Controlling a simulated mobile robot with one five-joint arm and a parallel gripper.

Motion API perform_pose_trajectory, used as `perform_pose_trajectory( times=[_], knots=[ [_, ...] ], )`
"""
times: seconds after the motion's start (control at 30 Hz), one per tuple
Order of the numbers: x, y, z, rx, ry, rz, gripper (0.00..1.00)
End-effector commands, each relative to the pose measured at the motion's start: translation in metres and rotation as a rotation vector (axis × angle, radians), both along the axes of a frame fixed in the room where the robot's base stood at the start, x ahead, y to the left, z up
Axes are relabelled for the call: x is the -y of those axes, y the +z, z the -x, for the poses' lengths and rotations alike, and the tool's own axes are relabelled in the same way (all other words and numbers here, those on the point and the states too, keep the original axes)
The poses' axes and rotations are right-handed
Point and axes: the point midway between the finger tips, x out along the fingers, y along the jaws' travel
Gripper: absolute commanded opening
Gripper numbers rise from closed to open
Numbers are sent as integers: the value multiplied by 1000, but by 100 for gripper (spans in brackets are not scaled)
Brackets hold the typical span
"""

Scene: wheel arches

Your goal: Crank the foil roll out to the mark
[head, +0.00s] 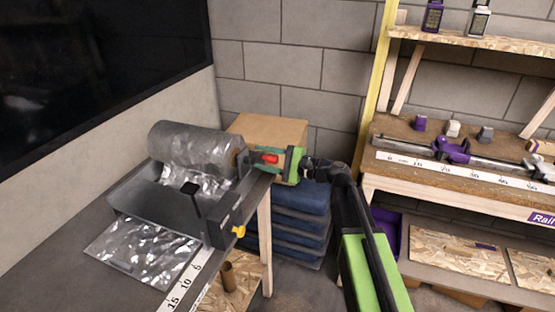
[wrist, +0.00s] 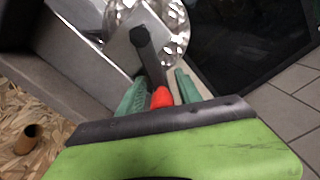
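The foil roll (head: 190,150) lies in a dark holder on the bench. A foil sheet (head: 140,252) comes out under the dark bar and lies flat, its free edge at the lower left. A white scale (head: 185,284) with numbers 6, 10 and 15 runs beside it; the foil ends near the 10–15 stretch. I cannot make out a separate mark. The crank's red handle (head: 267,158) is at the roll's right end. My gripper (head: 277,160) is at this handle. In the wrist view, its green fingers (wrist: 160,90) close around the red handle (wrist: 161,97).
A black block with a yellow knob (head: 238,231) stands at the bench's right edge. A cardboard box (head: 268,131) and stacked blue items (head: 300,225) are behind the gripper. A wooden workbench with a rail (head: 450,157) is at right. A brown tube (head: 228,276) stands below the bench.

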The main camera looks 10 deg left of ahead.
Motion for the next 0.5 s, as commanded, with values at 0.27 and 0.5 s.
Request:
perform_pose_trajectory(
  times=[0.27, 0.5],
  knots=[
    [17, -2, -3, 1, -15, 6, 47],
    [74, -1, 13, 0, -13, 3, 47]
  ],
)
